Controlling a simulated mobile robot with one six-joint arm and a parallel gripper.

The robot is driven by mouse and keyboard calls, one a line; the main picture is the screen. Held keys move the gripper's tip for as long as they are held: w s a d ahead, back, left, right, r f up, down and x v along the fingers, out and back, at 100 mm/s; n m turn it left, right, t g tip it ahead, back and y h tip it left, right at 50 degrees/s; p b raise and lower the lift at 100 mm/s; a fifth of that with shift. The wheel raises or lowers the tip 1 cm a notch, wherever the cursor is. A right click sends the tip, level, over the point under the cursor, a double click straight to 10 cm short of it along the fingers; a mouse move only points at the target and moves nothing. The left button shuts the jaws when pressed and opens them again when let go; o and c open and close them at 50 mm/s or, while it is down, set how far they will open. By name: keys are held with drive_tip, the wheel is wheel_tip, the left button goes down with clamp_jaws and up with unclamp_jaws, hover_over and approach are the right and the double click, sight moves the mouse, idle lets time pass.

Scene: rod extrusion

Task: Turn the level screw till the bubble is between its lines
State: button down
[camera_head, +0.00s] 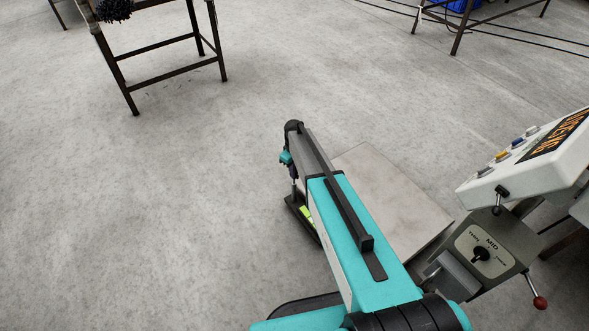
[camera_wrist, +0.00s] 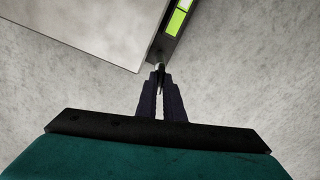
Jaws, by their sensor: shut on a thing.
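The level is a dark bar with a bright green vial (camera_wrist: 175,22), at the top of the wrist view. The vial also shows in the head view (camera_head: 306,214), partly hidden by my arm. A dark line crosses the vial near the top edge of the wrist view, with a pale patch beyond it. I cannot tell where the bubble sits between the lines. The level screw (camera_wrist: 159,66) is a small pale metal piece at the bar's near end. My gripper (camera_wrist: 160,78) is shut on it, its dark fingers close together. In the head view my gripper (camera_head: 293,176) points down at that end.
A pale flat plate (camera_head: 415,225) lies beside the level, right of my arm. A white control panel (camera_head: 520,165) and a grey box with a MID dial and red-knobbed lever (camera_head: 485,254) stand at right. A dark-framed table (camera_head: 165,76) stands at upper left. Floor left is clear.

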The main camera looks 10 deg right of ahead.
drive_tip(key=shift+w+r+n+p, duration=0.1)
drive_tip(key=shift+n+p, duration=0.3)
drive_tip(key=shift+n, duration=0.8)
drive_tip(key=c, duration=1.9)
unclamp_jaws()
drive_tip(key=shift+o, duration=0.2)
wheel_tip(320, 180, up, 14)
drive_tip(key=p, duration=0.1)
drive_tip(key=shift+f, duration=0.2)
